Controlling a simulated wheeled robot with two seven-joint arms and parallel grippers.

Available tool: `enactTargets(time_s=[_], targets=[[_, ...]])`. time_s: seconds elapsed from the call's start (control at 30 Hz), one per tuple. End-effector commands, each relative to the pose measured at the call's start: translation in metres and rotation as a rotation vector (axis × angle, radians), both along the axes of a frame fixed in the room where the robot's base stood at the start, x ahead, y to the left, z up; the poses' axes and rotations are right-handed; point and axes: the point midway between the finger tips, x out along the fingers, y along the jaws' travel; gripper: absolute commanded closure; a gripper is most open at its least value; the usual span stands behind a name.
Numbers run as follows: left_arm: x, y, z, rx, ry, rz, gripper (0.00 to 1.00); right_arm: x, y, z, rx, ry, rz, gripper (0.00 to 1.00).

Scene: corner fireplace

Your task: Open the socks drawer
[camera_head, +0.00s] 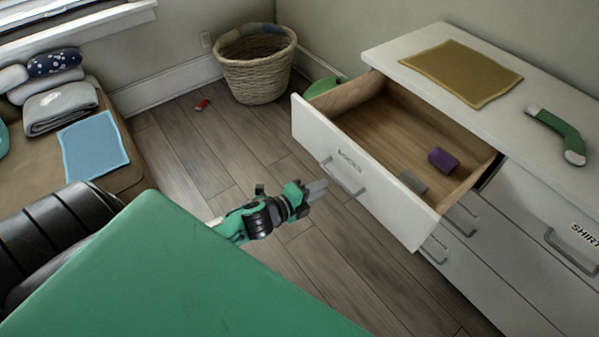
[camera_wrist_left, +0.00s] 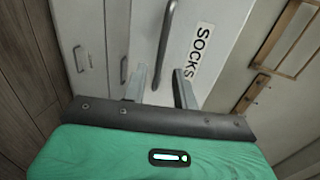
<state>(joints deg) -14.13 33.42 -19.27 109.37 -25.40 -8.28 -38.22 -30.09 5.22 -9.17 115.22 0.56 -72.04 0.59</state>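The socks drawer (camera_head: 330,150) is pulled well out of the white dresser, its inside showing in the head view. A grey block (camera_head: 412,181) and a purple block (camera_head: 443,159) lie in it. Its grey bar handle (camera_head: 343,178) is on the front below the SOCKS label. My left gripper (camera_head: 318,188) is in front of the drawer, just left of the handle and apart from it. In the left wrist view its two fingers (camera_wrist_left: 159,75) are spread with nothing between them; the handle (camera_wrist_left: 167,35) and the SOCKS label (camera_wrist_left: 199,52) show beyond. My right gripper is out of view.
The dresser top (camera_head: 520,110) holds a mustard cloth (camera_head: 462,72) and a green curved object (camera_head: 558,135). A shirts drawer (camera_head: 560,220) is shut at right. A wicker basket (camera_head: 257,68) and a small red object (camera_head: 202,104) are on the floor. The floor left of the drawer is mostly clear.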

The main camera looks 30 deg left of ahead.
Motion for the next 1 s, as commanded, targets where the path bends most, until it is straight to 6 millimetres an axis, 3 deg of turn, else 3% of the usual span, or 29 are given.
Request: enactTargets(time_s=[0.2,0.4,1.0], targets=[[-0.031,0.011,0.006,0.001,0.002,0.001,0.71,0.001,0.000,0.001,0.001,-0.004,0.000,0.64],[-0.051,0.018,0.010,0.000,0.002,0.000,0.71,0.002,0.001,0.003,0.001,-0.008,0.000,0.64],[-0.059,0.022,0.013,0.001,0.001,0.001,0.71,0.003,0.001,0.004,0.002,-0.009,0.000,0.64]])
